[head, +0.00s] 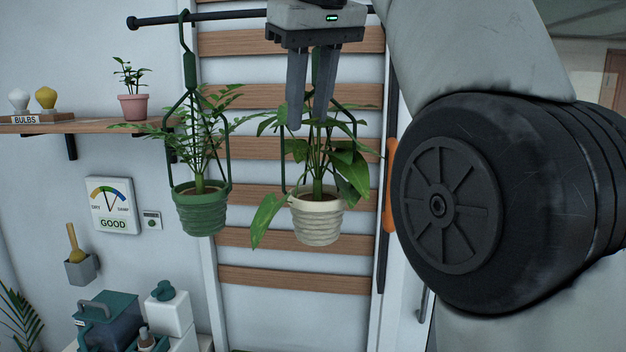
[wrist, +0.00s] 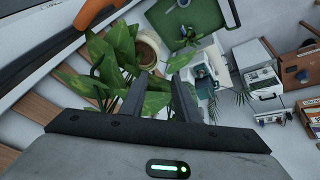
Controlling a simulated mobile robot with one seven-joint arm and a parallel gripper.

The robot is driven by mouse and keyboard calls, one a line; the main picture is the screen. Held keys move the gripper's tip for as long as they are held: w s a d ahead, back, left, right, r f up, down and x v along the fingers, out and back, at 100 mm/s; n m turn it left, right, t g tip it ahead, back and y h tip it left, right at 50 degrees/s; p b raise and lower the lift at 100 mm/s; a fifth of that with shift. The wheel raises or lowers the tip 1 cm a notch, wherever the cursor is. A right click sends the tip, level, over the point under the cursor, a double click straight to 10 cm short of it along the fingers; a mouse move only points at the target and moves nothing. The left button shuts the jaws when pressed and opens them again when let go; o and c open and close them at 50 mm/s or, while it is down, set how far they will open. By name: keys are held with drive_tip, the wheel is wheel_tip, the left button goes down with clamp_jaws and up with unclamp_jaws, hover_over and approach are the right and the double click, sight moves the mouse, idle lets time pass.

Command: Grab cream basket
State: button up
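The cream basket (head: 317,222) is a ribbed cream pot with a broad-leaved plant, hanging from a dark green hanger in the head view. In the wrist view the cream pot (wrist: 149,48) is partly covered by leaves. My gripper (head: 308,124) points down above the pot, over the plant's top leaves in the head view. Its two fingers are apart in the wrist view (wrist: 163,76), with leaves showing behind the gap. The hanger's green grip shows between the fingers in the head view; I cannot tell whether they touch it. The hanger's top is hidden.
A green basket (head: 201,211) with a fern-like plant hangs close on the left from the same dark rail (head: 160,20). Wooden slats (head: 290,280) are behind. A shelf (head: 90,126) with a pink pot (head: 133,106) is at left. My arm fills the right side.

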drive_tip(key=d+b+x, duration=0.1)
drive_tip(key=b+x, duration=0.2)
drive_tip(key=x, duration=1.4)
drive_tip(key=shift+w+a, duration=0.2)
drive_tip(key=shift+w, duration=0.05)
drive_tip(key=shift+r, duration=0.1)
